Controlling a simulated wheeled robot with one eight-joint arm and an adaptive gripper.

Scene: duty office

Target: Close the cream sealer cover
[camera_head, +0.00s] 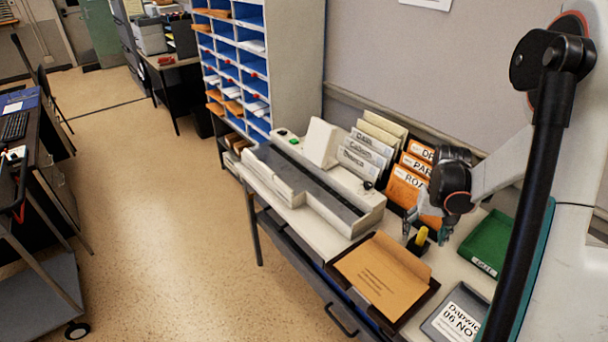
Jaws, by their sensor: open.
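The cream sealer (352,217) lies lengthwise on the table, with a long dark strip showing along its top. A long cream panel (272,178) lies along its front left side and looks like its cover, swung open; I cannot tell its hinge. An upright cream block (322,143) stands at its back. A small green light shows at the far end. My gripper (426,226) is open, to the right of the sealer's near end and apart from it. Its fingertips are above the table, near a small yellow-handled item (421,236) in a black holder.
Behind the gripper stand grey (366,150) and orange (405,187) labelled folders. An orange envelope (376,275) lies in a dark tray in front. A green tray (487,243) and a grey labelled box (458,315) are at right. Blue pigeonholes (228,60) stand beyond; open floor is left.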

